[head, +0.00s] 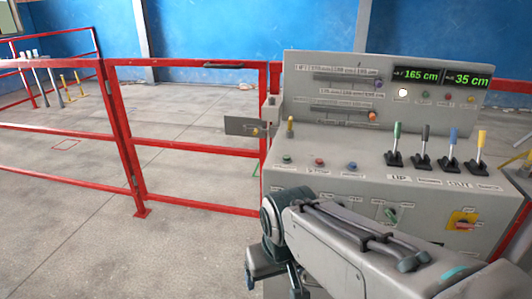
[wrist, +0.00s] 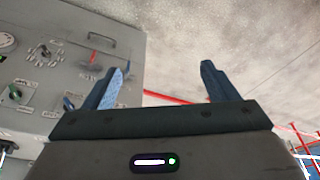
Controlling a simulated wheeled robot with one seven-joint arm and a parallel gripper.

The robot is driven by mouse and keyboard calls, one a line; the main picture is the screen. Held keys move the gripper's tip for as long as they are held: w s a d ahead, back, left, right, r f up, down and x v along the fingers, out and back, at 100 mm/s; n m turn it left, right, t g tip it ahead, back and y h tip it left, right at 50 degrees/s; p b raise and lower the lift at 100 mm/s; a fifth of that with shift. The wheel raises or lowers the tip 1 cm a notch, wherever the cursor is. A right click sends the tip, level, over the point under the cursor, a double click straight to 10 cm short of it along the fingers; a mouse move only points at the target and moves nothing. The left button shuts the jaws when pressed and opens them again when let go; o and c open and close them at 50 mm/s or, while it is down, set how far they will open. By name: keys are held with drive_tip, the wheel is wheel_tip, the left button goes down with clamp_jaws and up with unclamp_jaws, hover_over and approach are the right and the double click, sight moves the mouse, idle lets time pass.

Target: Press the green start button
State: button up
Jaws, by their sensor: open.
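A green button (head: 287,159) sits at the left of a row on the sloped desk of the grey control panel (head: 340,190). A red button (head: 319,162) and a blue button (head: 352,166) are to its right. Labels below them are too small to read. My gripper (head: 274,287) is low in front of the panel, below and apart from the green button, partly cut off by the frame's bottom. In the wrist view my gripper (wrist: 164,68) has its two fingers wide apart with nothing between them. I cannot make out the green button in that view.
Several coloured levers (head: 435,160) stand on the desk's right, with lit displays (head: 443,77) above. A yellow-red rotary switch (head: 462,220) is on the front face. A red railing (head: 200,145) runs left of the panel. The near floor at left is clear.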

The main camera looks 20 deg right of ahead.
clamp_jaws()
idle(1.8)
